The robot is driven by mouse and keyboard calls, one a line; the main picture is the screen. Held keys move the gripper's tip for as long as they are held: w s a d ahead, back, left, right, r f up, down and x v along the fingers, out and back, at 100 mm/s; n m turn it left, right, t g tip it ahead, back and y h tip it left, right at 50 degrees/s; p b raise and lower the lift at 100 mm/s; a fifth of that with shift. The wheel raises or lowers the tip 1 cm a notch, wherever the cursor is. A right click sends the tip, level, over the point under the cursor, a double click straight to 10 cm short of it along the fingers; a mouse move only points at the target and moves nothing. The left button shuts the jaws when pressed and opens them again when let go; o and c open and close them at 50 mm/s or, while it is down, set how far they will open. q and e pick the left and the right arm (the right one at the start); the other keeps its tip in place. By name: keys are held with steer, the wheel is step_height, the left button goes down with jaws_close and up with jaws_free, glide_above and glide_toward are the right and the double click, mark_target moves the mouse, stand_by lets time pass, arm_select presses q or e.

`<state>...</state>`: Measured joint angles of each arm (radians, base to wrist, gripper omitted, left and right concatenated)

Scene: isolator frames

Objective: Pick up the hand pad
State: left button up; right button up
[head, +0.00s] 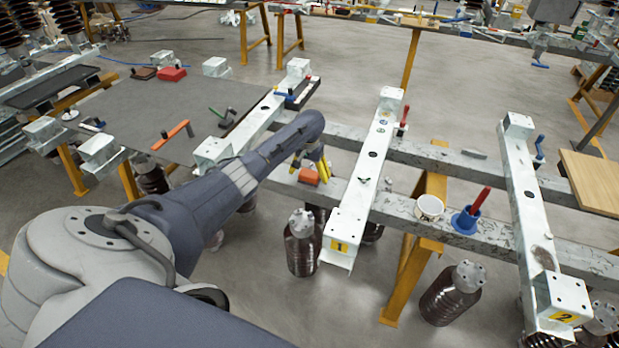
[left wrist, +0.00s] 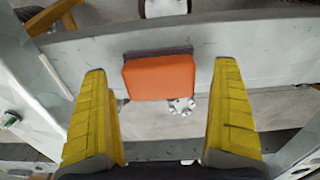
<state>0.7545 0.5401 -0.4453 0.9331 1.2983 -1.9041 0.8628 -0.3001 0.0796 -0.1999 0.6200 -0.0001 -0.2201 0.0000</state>
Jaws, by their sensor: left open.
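The hand pad looks to be an orange block with a dark underside (head: 307,177), on the grey steel beam between two white crossbars. In the left wrist view the pad (left wrist: 160,78) shows near the picture's middle, at the beam's edge. My left gripper (head: 311,181) reaches in from the left, its yellow fingers spread around the pad's place. In the left wrist view the gripper (left wrist: 161,68) is open, with one finger on either side of the pad and a gap to each. Nothing is held. My right gripper is not in view.
White crossbars (head: 362,180) stand close on both sides of the pad. A white cup (head: 429,207) and a blue holder with a red handle (head: 466,218) stand farther right on the beam. A similar red block (head: 171,73) lies on the grey table at the left.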

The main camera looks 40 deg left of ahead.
mark_target(309, 173)
arm_select(q)
steer(key=c, duration=1.3)
step_height(309, 173, up, 20)
steer(key=shift+f, duration=0.1)
stand_by(0.4)
